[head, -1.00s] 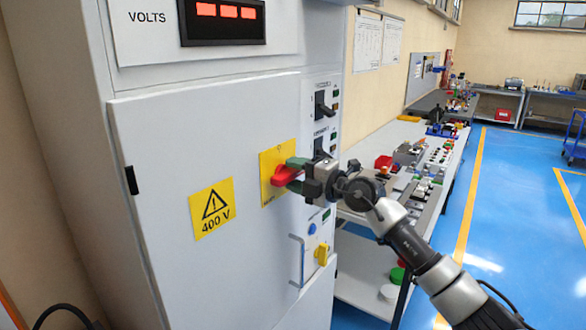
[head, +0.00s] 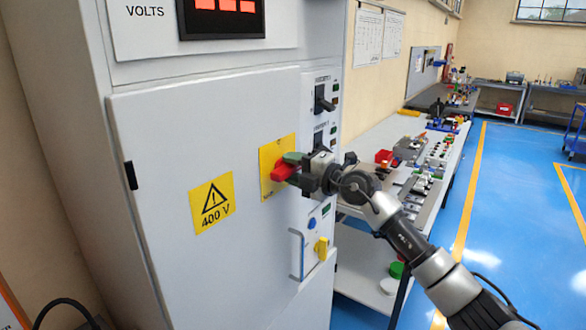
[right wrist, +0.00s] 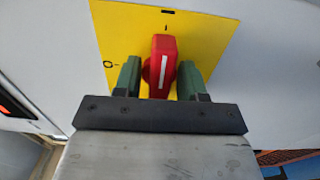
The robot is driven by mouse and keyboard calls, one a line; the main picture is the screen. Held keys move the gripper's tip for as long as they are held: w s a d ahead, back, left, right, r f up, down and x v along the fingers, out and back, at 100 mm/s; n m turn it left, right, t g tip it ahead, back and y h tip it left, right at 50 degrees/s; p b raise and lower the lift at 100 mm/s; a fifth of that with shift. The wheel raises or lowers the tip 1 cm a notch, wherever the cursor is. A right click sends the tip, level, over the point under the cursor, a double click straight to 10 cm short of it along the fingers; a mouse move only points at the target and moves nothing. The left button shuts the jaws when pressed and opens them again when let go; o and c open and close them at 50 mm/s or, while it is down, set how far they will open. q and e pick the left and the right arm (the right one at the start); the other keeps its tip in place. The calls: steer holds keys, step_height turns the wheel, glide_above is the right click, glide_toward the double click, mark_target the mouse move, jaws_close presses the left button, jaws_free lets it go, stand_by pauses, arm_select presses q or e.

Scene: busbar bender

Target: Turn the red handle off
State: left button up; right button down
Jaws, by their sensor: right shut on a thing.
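The red handle (head: 283,173) is a rotary knob on a yellow plate (head: 270,181) on the front of the grey cabinet (head: 150,130). In the right wrist view the red handle (right wrist: 161,62) has a white stripe that points up, about at the "I" mark; an "O" mark is on the plate to the left. My right gripper (head: 289,166) is at the handle, with its green fingertips (right wrist: 128,76) on either side of it, shut on it. The gripper hides part of the plate in the head view. My left gripper is not in view.
A yellow 400 V warning sign (head: 211,204) is left of the plate. Black switches (head: 323,98), a yellow knob (head: 321,249) and a door handle (head: 297,255) are on the cabinet's right side. A cluttered workbench (head: 400,215) stands at right, with clear blue floor beyond it.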

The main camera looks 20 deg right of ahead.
steer(key=n, duration=0.4)
steer(key=shift+r, duration=0.2)
steer(key=n+b, duration=0.1)
steer(key=n, duration=0.2)
steer(key=shift+s+r+n, duration=0.1)
steer(key=shift+n, duration=0.3)
steer(key=n+b, duration=0.2)
steer(key=shift+a+n, duration=0.1)
steer(key=shift+n, duration=0.3)
steer(key=n+b, duration=0.2)
steer(key=shift+s+a+n, duration=0.1)
steer(key=shift+n, duration=0.2)
steer(key=n+b, duration=0.2)
steer(key=shift+s+a+r+n, duration=0.1)
steer(key=shift+n, duration=0.3)
steer(key=shift+r+n+b, duration=0.15)
steer(key=shift+n+b, duration=0.5)
steer(key=shift+n, duration=0.15)
